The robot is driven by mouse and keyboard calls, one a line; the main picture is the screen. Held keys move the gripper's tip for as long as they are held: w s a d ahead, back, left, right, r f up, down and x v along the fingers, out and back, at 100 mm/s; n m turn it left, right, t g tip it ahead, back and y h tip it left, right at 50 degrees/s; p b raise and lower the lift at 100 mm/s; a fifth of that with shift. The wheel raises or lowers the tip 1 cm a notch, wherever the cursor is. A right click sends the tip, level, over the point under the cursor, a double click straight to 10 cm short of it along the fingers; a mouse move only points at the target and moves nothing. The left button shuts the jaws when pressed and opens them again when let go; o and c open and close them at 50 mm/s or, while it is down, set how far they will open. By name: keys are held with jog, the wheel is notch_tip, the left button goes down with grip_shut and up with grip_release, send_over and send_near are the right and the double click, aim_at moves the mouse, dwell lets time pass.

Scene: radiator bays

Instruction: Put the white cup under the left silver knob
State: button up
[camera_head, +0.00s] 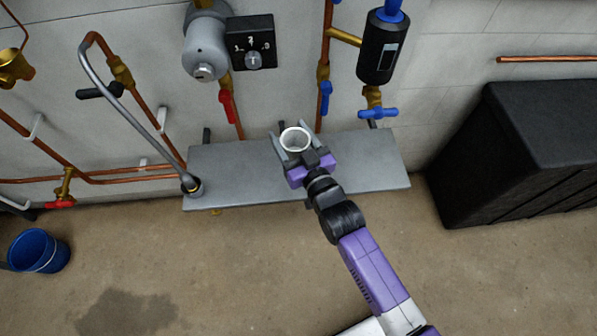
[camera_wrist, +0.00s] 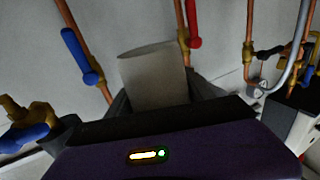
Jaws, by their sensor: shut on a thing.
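The white cup (camera_head: 295,139) is upright between the fingers of my gripper (camera_head: 293,131), which is shut on it. The cup is over the grey shelf (camera_head: 237,167); I cannot tell whether its base touches the shelf. In the wrist view the cup (camera_wrist: 153,77) stands between the fingers, its lower part hidden by my gripper. A silver knob (camera_head: 204,72) is at the bottom end of the grey cylinder (camera_head: 205,43), up and left of the cup. Another silver knob (camera_head: 253,60) is on the black dial plate, also up and left of the cup.
A red lever (camera_head: 228,107) and a blue lever (camera_head: 325,98) hang on pipes behind the shelf. A flexible hose (camera_head: 105,75) ends at the shelf's left end. A black box (camera_head: 510,150) stands right, a blue bucket (camera_head: 40,250) left. The shelf's right part is clear.

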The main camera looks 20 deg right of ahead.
jog(key=w+r+b, duration=0.2)
jog(key=w+b, duration=0.3)
jog(key=w, duration=0.1)
jog(key=f+b, duration=0.1)
jog(key=f, duration=0.5)
jog(key=f+b, duration=0.1)
jog(key=f, duration=0.6)
jog(key=f+b, duration=0.1)
jog(key=f, duration=0.6)
jog(key=shift+s+a+b, duration=0.15)
jog(key=shift+a+b, duration=0.15)
jog(key=shift+a, duration=0.1)
jog(key=shift+f, duration=0.2)
jog(key=o, duration=1.3)
jog(key=shift+o, duration=0.2)
jog(key=shift+r, duration=0.1)
jog(key=shift+r, duration=0.2)
jog(key=p, duration=0.1)
send_over(300, 197)
jog(key=shift+f, duration=0.1)
